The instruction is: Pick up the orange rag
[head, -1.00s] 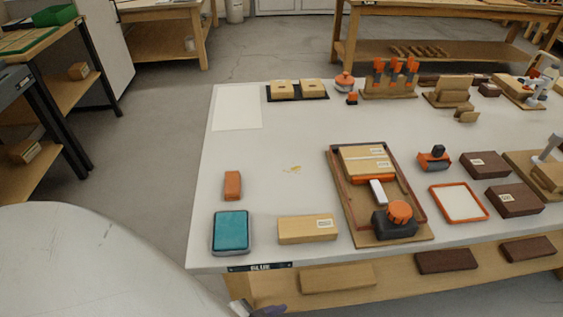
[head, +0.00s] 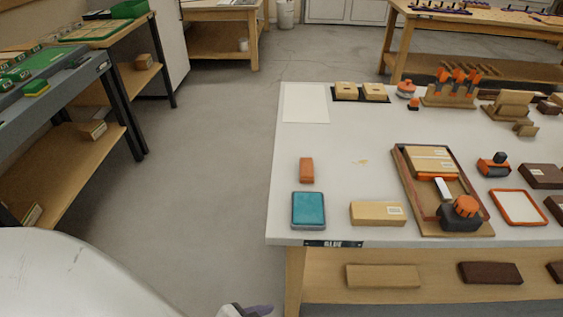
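A small orange-brown rectangular item (head: 306,170) lies flat near the left edge of the white bench top (head: 340,130). It is the only thing here that could be the folded orange rag, but it looks like a block and I cannot tell whether it is cloth. At the bottom edge a small grey and purple part of what seems to be my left gripper (head: 246,311) shows, below and in front of the bench. It is cut off, so its fingers cannot be judged. My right gripper is out of view.
A teal pad (head: 308,210) lies just in front of the orange item. A tan box (head: 377,213) and a wooden tray (head: 408,190) with tools stand to the right. A white sheet (head: 305,103) lies behind. Open floor separates the bench from the left shelf (head: 75,165).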

